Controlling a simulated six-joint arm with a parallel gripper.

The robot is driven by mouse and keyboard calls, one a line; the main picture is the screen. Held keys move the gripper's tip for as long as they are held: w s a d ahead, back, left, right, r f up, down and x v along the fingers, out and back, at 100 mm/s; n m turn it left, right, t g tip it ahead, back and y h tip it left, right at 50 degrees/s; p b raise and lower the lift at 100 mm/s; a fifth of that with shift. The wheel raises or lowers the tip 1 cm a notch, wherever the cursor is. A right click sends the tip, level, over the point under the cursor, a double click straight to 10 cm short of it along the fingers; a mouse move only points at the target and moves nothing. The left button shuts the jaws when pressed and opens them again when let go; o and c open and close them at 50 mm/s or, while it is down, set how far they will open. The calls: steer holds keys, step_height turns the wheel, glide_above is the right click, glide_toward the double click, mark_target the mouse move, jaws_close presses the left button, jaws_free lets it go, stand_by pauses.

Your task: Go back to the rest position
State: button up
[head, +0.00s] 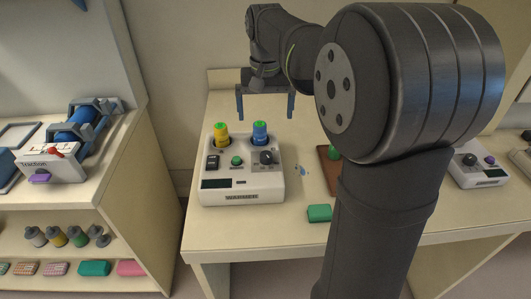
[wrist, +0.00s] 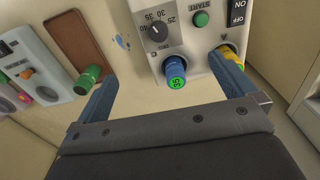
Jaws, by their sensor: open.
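My gripper (head: 266,104) is open, with its two blue fingers spread and pointing down above the back of the table (head: 216,235). Nothing shows between the fingers in the head view. In the wrist view my gripper (wrist: 168,95) shows both fingers apart and empty. A white warmer device (head: 242,197) stands on the table in front of and below my gripper. A yellow bottle (head: 221,134) and a blue bottle (head: 260,133), both with green tops, stand upright in it. The blue bottle (wrist: 175,72) also shows in the wrist view, beyond the fingers.
A green block (head: 319,213) lies right of the warmer. Another white device (head: 476,165) stands at right. A shelf unit (head: 150,190) at left holds a blue roller machine (head: 80,130) and small items.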

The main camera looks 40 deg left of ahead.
step_height(320, 180, up, 5)
steer(key=shift+r, duration=0.1)
steer(key=shift+c, duration=0.4)
